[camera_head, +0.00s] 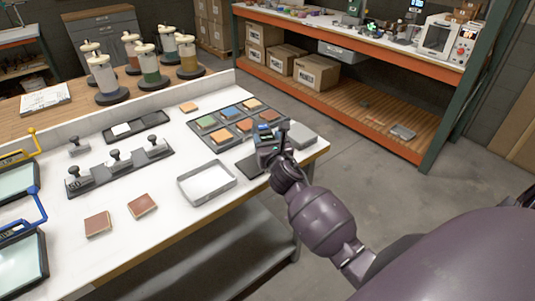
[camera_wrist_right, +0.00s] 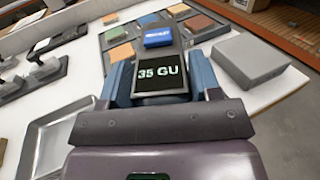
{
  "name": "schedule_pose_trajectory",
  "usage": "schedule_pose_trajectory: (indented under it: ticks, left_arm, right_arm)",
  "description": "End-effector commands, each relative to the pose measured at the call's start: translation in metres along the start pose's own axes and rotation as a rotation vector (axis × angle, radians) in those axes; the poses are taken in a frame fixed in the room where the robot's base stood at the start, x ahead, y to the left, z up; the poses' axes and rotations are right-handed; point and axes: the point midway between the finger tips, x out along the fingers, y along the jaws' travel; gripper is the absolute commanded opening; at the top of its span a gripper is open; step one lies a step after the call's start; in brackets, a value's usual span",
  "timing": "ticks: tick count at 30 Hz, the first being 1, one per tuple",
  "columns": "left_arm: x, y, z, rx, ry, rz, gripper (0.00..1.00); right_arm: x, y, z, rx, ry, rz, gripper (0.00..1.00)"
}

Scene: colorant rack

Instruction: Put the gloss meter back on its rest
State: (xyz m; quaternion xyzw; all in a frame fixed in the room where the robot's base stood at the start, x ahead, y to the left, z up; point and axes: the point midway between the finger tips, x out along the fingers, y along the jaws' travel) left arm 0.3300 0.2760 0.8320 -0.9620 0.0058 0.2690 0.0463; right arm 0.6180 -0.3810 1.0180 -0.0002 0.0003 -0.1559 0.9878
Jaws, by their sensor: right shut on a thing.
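The gloss meter is a dark device whose display (camera_wrist_right: 162,72) reads "35 GU" in the right wrist view. My right gripper (camera_wrist_right: 163,84) is shut on it, one blue-grey finger on each side. In the head view the right gripper (camera_head: 270,146) holds the meter (camera_head: 266,133) over the near right corner of the swatch tray (camera_head: 216,146). Whether the meter touches anything beneath is hidden. A flat dark plate (camera_head: 249,166) lies just left of the gripper; I cannot tell whether it is the rest. My left gripper is out of view.
A grey block (camera_head: 301,137) stands close right of the gripper, also in the wrist view (camera_wrist_right: 248,60). A shallow metal tray (camera_head: 183,184) lies to the left. Two brown tiles (camera_head: 97,223) and a stamp rack (camera_head: 122,171) are further left. White tabletop (camera_head: 160,240) is free in front.

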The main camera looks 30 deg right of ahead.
Motion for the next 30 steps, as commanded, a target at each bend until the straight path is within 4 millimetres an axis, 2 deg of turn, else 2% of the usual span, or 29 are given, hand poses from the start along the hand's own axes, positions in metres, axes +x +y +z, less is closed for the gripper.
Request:
schedule_pose_trajectory:
  ticks: [10,25,26,30]
  left_arm:
    - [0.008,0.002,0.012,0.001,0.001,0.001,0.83]
    - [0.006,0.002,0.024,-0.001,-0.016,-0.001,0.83]
    - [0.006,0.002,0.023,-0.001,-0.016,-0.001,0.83]
    - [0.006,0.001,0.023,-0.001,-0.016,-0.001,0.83]
  right_arm:
    - [0.0,0.001,-0.04,0.002,-0.001,0.001,0.15]
    - [0.0,0.0,-0.046,-0.001,-0.002,0.001,0.15]
    - [0.0,0.0,-0.047,-0.001,0.0,0.0,0.6]
    - [0.0,0.0,-0.046,-0.001,0.0,0.0,0.82]
